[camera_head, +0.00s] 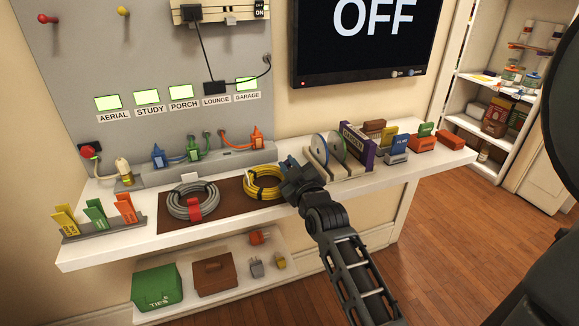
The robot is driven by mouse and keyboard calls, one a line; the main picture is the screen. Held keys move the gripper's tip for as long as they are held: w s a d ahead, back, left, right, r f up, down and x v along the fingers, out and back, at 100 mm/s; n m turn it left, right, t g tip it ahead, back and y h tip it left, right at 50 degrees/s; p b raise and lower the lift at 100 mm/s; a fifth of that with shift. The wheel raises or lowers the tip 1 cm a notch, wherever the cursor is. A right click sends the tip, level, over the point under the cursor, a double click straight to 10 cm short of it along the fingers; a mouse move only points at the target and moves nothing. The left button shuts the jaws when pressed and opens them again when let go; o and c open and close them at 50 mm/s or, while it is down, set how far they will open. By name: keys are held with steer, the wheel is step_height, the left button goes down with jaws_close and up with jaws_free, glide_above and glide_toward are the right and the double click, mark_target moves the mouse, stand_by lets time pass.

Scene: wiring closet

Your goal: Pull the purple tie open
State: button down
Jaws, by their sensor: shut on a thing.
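A coil of yellow cable (262,183) lies on the brown mat (229,191) on the white shelf. My gripper (286,172) is at the right side of this coil, low over the shelf. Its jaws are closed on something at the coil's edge. The purple tie does not show clearly; my gripper covers that part of the coil, where the tie seems to be held. A coil of grey cable (191,203) with a red tie (194,210) lies to the left on the same mat.
Discs in a rack (325,160) and a purple case (356,147) stand close right of my gripper. Colored plugs (197,150) stand behind the coils, tags (95,213) at the left. Below are a green box (157,287) and a brown box (214,275). The floor (440,240) at right is clear.

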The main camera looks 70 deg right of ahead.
steer(key=shift+r+m, duration=0.1)
steer(key=shift+m, duration=0.2)
steer(key=shift+s+d+m+p, duration=0.15)
steer(key=shift+m, duration=0.45)
steer(key=shift+s+d+m+p, duration=0.1)
steer(key=shift+m+p, duration=0.05)
steer(key=shift+m, duration=0.45)
steer(key=shift+s+d+m, duration=0.15)
steer(key=shift+m, duration=0.55)
steer(key=shift+s+d+m, duration=0.1)
steer(key=shift+s+m, duration=0.05)
steer(key=shift+m, duration=0.55)
steer(key=c, duration=1.1)
jaws_free()
steer(key=shift+c, duration=0.2)
steer(key=shift+s, duration=0.1)
